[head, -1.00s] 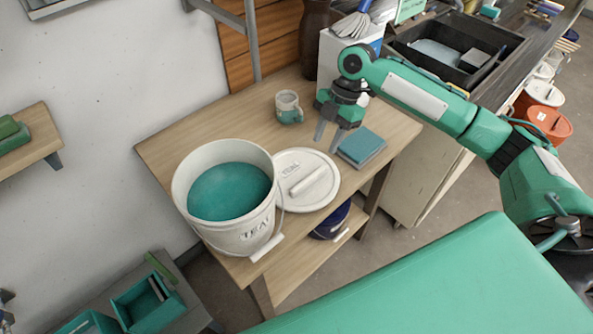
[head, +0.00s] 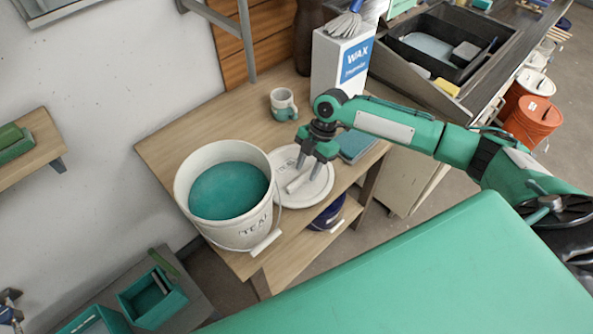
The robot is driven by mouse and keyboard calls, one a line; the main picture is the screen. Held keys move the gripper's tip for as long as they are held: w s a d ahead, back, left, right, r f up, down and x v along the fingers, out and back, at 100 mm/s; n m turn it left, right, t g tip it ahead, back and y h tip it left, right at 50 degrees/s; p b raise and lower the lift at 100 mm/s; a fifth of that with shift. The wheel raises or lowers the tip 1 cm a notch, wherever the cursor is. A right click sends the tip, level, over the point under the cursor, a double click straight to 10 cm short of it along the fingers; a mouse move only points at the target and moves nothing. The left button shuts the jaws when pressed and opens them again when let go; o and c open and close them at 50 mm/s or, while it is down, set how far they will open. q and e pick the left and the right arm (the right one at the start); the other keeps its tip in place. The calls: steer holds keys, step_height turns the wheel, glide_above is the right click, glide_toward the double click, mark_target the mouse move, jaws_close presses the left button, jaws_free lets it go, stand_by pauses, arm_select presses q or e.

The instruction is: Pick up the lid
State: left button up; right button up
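Part of the lid's label and far side is hidden behind the gripper. My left gripper is not in view.
A mug (head: 284,104) stands behind the lid on the table (head: 180,137). A teal tile-like block (head: 355,146) lies right of the gripper, partly hidden. A white WAX box (head: 340,64) stands at the back. A dark blue bucket (head: 328,213) sits on the lower shelf.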

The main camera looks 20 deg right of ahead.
steer(key=shift+x, duration=1)
steer(key=shift+c, duration=0.3)
steer(key=shift+r, duration=0.1)
jaws_close()
steer(key=shift+r, duration=0.1)
